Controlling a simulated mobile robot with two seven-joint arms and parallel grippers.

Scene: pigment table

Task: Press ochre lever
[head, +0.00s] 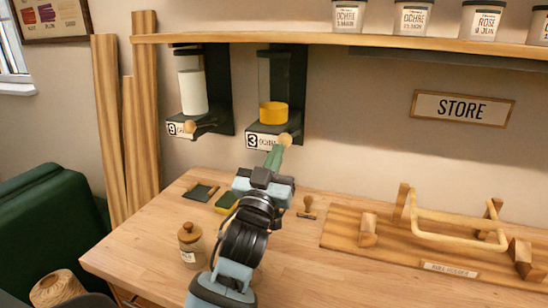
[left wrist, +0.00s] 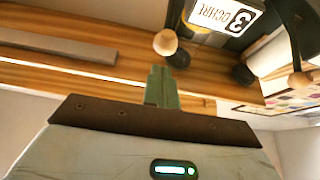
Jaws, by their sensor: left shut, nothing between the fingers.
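The ochre dispenser hangs on the wall below the shelf, with yellow pigment (head: 273,113) in its clear tube and a label (head: 256,141) marked 3. Its lever ends in a round wooden knob (head: 285,139), which also shows in the left wrist view (left wrist: 165,42) beside the label reading 3 OCHRE (left wrist: 226,16). My left gripper (head: 275,157) is shut and empty, its green fingertips just below the knob in the head view. In the left wrist view the fingertips (left wrist: 161,84) point toward the knob with a small gap in the picture. My right gripper is in neither view.
A second dispenser with white contents (head: 193,92) and label 9 hangs to the left. Labelled jars (head: 411,17) stand on the shelf (head: 350,41) above. A lidded jar (head: 190,243), a stamp (head: 308,207) and a wooden rack (head: 425,245) are on the table (head: 300,270).

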